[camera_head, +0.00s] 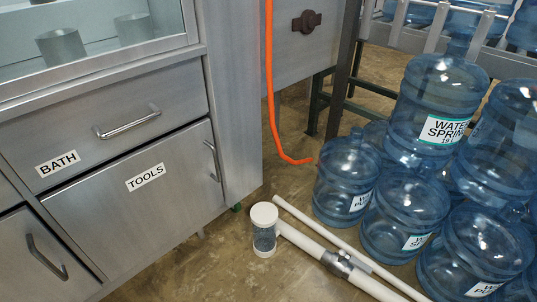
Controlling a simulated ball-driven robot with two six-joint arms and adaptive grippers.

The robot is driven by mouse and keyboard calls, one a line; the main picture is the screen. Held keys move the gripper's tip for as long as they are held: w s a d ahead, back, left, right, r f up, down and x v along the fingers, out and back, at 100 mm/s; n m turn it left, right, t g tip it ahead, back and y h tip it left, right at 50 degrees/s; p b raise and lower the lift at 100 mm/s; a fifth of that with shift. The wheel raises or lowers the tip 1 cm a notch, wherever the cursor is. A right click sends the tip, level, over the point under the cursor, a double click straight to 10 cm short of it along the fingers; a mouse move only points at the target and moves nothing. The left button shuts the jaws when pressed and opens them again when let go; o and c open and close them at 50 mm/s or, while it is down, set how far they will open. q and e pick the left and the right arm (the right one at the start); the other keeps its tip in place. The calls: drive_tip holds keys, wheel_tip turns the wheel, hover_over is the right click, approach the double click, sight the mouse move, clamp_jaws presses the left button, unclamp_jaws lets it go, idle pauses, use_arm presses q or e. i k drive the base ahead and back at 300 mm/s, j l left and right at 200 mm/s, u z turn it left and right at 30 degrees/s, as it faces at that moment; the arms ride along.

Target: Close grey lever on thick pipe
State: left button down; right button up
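A thick white pipe (305,243) lies low near the floor at the lower middle, running down to the right from a clear, white-capped cylinder (264,229). A grey metal fitting (340,263) wraps around the thick pipe, with a grey lever (358,262) on it that seems to point down to the right, roughly along the pipe. The lever's exact angle is hard to tell at this size. A thinner white pipe (330,234) runs beside the thick one. Neither of my grippers shows in the view.
Several blue water jugs (405,215) are stacked at the right, close beside the pipes. A metal cabinet (135,190) labelled BATH and TOOLS fills the left. An orange hose (270,90) hangs down at the middle. Some bare floor (215,265) shows left of the pipes.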

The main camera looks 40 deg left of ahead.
sight(361, 266)
drive_tip(key=i+j+u, duration=0.1)
drive_tip(key=u, duration=0.35)
drive_tip(key=i+u, duration=0.2)
drive_tip(key=u, duration=0.2)
drive_tip(key=i+u, duration=0.15)
drive_tip(key=u, duration=0.3)
drive_tip(key=k, duration=1.3)
